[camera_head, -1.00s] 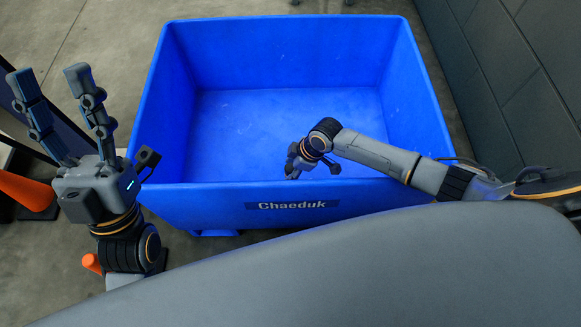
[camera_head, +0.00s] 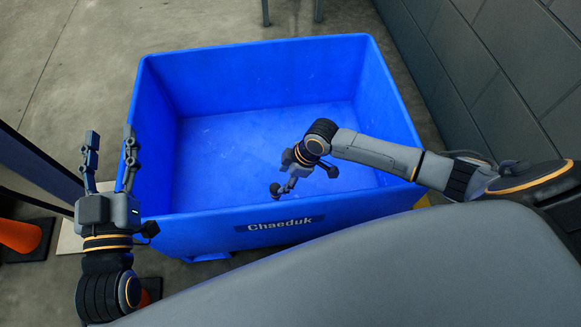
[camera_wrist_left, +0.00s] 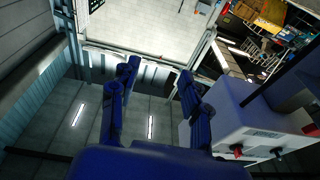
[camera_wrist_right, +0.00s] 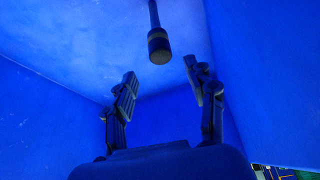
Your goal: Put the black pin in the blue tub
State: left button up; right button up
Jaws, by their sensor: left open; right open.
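The blue tub (camera_head: 205,222), marked "Chaeduk", stands in the middle of the head view with its open top facing up. My right gripper (camera_head: 281,181) hangs over the tub near its front wall. In the right wrist view this gripper (camera_wrist_right: 161,80) has its fingers apart with nothing between them. The black pin (camera_wrist_right: 158,45) shows beyond the fingertips against the blue inside of the tub, apart from both fingers. I cannot tell if it touches the floor. My left gripper (camera_head: 111,155) is open and empty, fingers up, left of the tub.
Orange cones (camera_head: 20,235) stand on the floor at the far left. A grey panelled wall (camera_head: 505,75) runs along the right side. In the left wrist view a white box-like unit (camera_wrist_left: 255,120) is at the right. The tub's floor (camera_head: 260,140) looks bare in the head view.

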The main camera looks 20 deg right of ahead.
jog(key=a+r+m+t+y+p, duration=0.1)
jog(key=a+r+m+t+y, duration=0.4)
jog(key=a+r, duration=0.85)
pick_arm(q)
notch_tip(320, 180, down, 7)
jog(key=a+g+y, duration=0.1)
jog(key=g, duration=0.3)
jog(key=shift+s+r, duration=0.2)
jog(key=shift+s, duration=0.05)
pick_arm(e)
jog(key=s+d+r+m+t+h, duration=0.1)
jog(key=d+r+m+t+h, duration=0.4)
jog(key=d+r+t, duration=0.3)
jog(key=d+r, duration=0.4)
jog(key=r, duration=0.4)
jog(key=shift+s, duration=0.25)
